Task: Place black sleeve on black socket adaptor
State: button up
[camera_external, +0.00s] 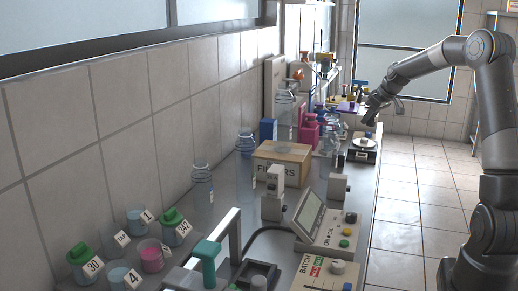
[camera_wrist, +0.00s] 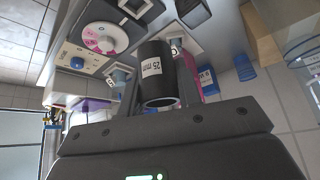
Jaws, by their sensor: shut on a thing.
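The black sleeve (camera_wrist: 156,72) is a hollow dark cylinder with a white "25 mm" label. In the wrist view it sits between the fingers of my gripper (camera_wrist: 160,88), which is shut on it, with its open end facing the camera. In the external view my gripper (camera_external: 371,112) is at the far right end of the bench, above a small device with a pale round top (camera_external: 362,145). The sleeve is too small to make out there. I cannot clearly identify the black socket adaptor; a dark block (camera_wrist: 192,11) shows at the top of the wrist view.
A cardboard box (camera_external: 281,164), clear bottles (camera_external: 202,186) and pink containers (camera_external: 309,131) stand along the bench. Green-lidded jars (camera_external: 174,228) and a control box (camera_external: 325,225) are nearer. The wrist view shows a device with a pink-and-white dial (camera_wrist: 104,38) and a blue cup (camera_wrist: 245,67).

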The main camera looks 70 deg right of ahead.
jog(key=shift+a+f, duration=0.1)
jog(key=shift+f, duration=0.2)
jog(key=w+f, duration=0.2)
jog(key=w, duration=0.1)
jog(key=w+a+f, duration=0.1)
jog(key=w+f, duration=0.1)
jog(key=w, duration=0.2)
jog(key=w+a+f, duration=0.1)
jog(key=w+f, duration=0.1)
jog(key=w, duration=0.1)
jog(key=shift+w+a+f, duration=0.25)
jog(key=shift+w+f, duration=0.15)
jog(key=shift+f, duration=1.95)
jog(key=shift+f, duration=0.1)
jog(key=o, duration=0.9)
jog(key=shift+o, duration=0.2)
jog(key=v, duration=1.2)
